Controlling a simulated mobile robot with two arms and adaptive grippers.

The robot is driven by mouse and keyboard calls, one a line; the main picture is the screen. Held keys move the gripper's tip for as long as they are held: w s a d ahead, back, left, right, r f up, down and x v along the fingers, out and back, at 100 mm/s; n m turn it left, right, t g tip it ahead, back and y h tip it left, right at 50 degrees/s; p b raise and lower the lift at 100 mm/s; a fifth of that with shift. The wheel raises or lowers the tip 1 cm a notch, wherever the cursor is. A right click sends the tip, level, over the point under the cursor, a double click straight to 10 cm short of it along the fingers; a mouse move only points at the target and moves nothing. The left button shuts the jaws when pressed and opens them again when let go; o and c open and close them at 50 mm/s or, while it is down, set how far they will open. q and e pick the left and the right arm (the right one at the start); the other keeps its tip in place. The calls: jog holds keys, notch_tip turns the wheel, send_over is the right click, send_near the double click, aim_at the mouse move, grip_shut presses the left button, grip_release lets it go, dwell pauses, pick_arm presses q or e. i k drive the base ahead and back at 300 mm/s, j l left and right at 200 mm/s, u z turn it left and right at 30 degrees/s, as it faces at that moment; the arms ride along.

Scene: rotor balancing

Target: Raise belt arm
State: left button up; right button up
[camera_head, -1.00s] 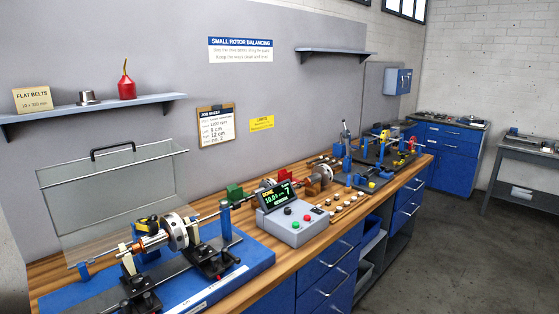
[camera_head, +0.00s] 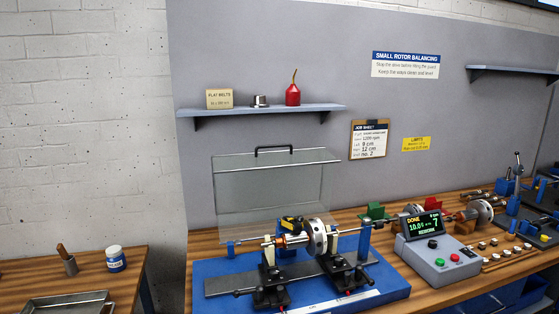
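The balancing machine (camera_head: 215,272) has a blue bed and stands on the wooden bench. A clear guard (camera_head: 275,185) with a black handle stands upright behind the rotor. Neither of my grippers is in view.
A grey control box (camera_head: 438,255) with a lit display reading DONE stands right of the machine. Small weights (camera_head: 508,251) lie beyond it. A shelf (camera_head: 260,110) holds a red oil can (camera_head: 292,94). A side table (camera_head: 125,282) at left carries a jar (camera_head: 115,258) and a metal tray.

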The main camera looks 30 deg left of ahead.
aim_at(285, 221)
jog(key=i+l+u, duration=0.2)
jog(key=i, duration=0.35)
jog(key=i+l+u, duration=0.2)
jog(key=i, duration=0.3)
jog(key=j, duration=0.1)
